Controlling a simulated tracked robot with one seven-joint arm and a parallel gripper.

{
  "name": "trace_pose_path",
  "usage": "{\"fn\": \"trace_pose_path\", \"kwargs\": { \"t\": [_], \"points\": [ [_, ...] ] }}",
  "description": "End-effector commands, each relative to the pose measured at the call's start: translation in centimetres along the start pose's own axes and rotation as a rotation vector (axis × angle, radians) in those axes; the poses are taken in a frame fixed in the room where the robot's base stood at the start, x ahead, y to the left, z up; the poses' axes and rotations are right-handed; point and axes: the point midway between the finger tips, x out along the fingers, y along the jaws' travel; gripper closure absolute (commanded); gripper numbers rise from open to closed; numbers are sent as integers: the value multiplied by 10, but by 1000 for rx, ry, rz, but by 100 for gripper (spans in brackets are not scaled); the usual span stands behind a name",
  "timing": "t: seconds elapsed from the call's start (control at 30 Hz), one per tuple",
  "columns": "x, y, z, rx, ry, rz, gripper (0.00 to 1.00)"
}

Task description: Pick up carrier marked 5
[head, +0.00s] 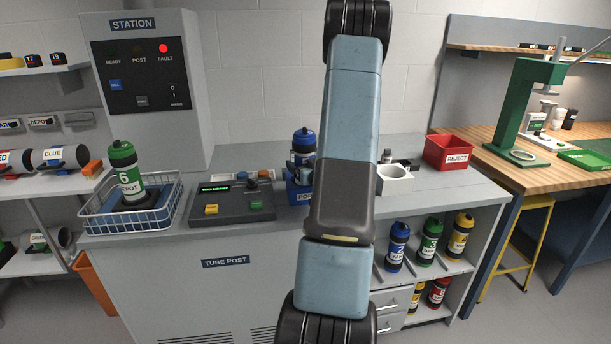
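No mark 5 is readable in the head view. A blue carrier (304,138) stands upright at the blue holder (297,191) on the counter, just left of my arm; its number cannot be read. Small grey and dark parts in front of it may be my gripper's fingers, but my arm hides most of that spot, so I cannot tell whether they grip it. On the lower right shelves are a blue carrier marked 2 (398,247), a green one (430,243) and a yellow one (459,237).
A control console (233,203) sits between the basket (93,224) and the blue holder. A white cup-shaped holder (394,183) and a red reject bin (449,153) are right of my arm. The station panel (141,75) shows a lit red fault lamp. A yellow stool (521,238) stands at right.

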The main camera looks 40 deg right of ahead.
Motion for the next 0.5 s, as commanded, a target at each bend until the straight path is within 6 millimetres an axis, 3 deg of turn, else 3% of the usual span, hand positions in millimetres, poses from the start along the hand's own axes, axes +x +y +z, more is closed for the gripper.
{"fn": "trace_pose_path", "kwargs": {
  "t": [0.07, 0.5],
  "points": [
    [1, -3, 0, 0, 0, -4, 16],
    [2, -5, 0, 0, 0, -8, 58]
  ]
}}
